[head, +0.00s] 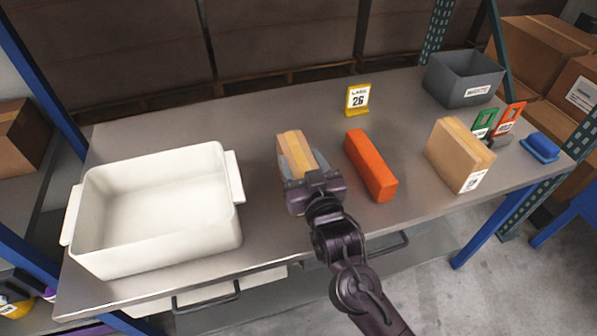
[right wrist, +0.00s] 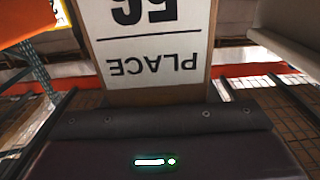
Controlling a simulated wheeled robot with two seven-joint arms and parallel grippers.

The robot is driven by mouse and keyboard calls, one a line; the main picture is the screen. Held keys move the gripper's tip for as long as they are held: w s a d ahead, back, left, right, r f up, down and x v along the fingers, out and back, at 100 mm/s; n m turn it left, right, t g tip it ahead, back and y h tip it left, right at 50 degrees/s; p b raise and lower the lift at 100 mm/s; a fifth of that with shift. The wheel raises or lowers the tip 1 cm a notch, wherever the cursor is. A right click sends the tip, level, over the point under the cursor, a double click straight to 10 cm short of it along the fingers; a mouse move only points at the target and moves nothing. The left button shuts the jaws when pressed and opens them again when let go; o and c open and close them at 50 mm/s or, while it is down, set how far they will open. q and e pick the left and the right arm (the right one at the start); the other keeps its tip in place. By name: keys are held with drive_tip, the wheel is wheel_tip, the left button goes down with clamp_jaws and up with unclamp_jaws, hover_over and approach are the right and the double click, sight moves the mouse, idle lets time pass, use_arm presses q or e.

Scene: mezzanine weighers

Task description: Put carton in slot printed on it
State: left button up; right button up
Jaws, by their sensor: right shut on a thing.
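My right gripper (head: 308,175) is shut on a tan carton (head: 290,142) with a lighter tape strip, over the middle of the grey table (head: 270,235). Whether the carton touches the table I cannot tell. In the right wrist view the carton's white label (right wrist: 150,55) reads PLACE upside down, with a number partly cut off at the top edge. A yellow stand (head: 357,98) with a white card showing 26 is at the back of the table. My left gripper is out of view.
A large white bin (head: 232,215) stands left. An orange block (head: 371,165) lies just right of the gripper. Another tan carton (head: 456,152), a grey bin (head: 455,88), green (head: 484,122) and orange (head: 511,117) tags and a blue item (head: 541,147) are further right.

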clamp_jaws()
drive_tip(key=shift+r, duration=0.1)
drive_tip(key=shift+r, duration=0.1)
